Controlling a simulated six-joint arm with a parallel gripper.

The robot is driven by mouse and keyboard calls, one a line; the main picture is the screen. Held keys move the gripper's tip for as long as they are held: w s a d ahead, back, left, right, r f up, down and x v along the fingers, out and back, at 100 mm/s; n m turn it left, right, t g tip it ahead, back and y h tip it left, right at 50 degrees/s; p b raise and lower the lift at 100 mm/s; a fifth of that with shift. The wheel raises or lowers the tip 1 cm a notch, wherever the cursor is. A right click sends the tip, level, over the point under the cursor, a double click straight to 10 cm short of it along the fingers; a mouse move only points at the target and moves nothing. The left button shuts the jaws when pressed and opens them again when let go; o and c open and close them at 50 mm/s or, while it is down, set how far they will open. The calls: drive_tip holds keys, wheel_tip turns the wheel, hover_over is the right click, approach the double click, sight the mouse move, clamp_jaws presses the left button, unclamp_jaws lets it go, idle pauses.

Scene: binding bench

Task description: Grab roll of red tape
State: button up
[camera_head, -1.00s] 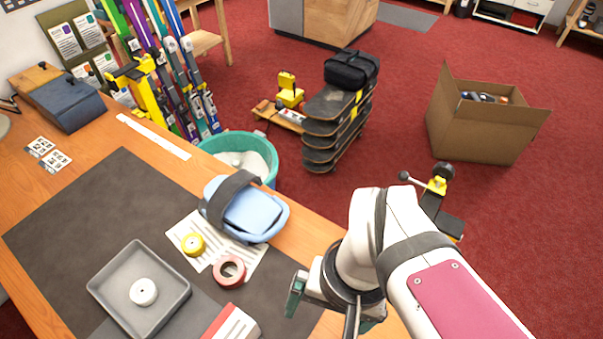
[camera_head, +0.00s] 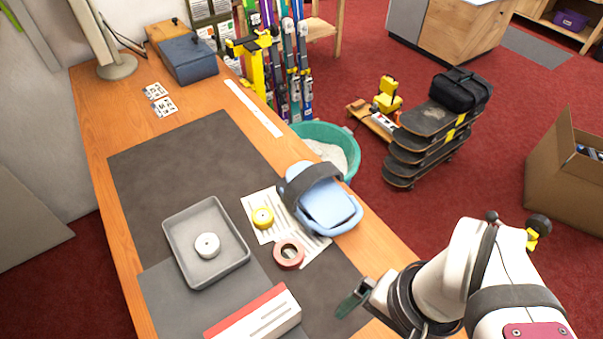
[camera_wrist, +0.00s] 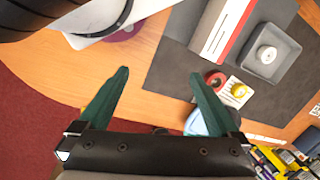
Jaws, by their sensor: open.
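The roll of red tape (camera_head: 289,254) lies flat on the bench, on the lower edge of a white printed sheet (camera_head: 262,204). It also shows in the wrist view (camera_wrist: 215,81), beyond my gripper's right finger. My gripper (camera_head: 352,302) is over the bench's right edge, to the right of and nearer than the red roll, and apart from it. In the wrist view its two green fingers (camera_wrist: 158,88) are spread wide with nothing between them but bare bench and red floor.
A yellow tape roll (camera_head: 263,217) lies on the sheet. A grey tray (camera_head: 182,266) holds a white roll (camera_head: 207,245). A red-and-white box (camera_head: 262,318) lies in front. Dark mat (camera_head: 165,150) is clear at left.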

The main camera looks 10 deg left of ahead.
drive_tip(key=shift+o, duration=0.2)
drive_tip(key=n+h, duration=0.2)
drive_tip(key=n, duration=1.3)
hover_over(289, 251)
wheel_tip(289, 251, down, 6)
wheel_tip(289, 251, down, 16)
drive_tip(key=shift+r, duration=0.25)
drive_tip(key=c, duration=1.1)
drive_tip(key=shift+r, duration=0.2)
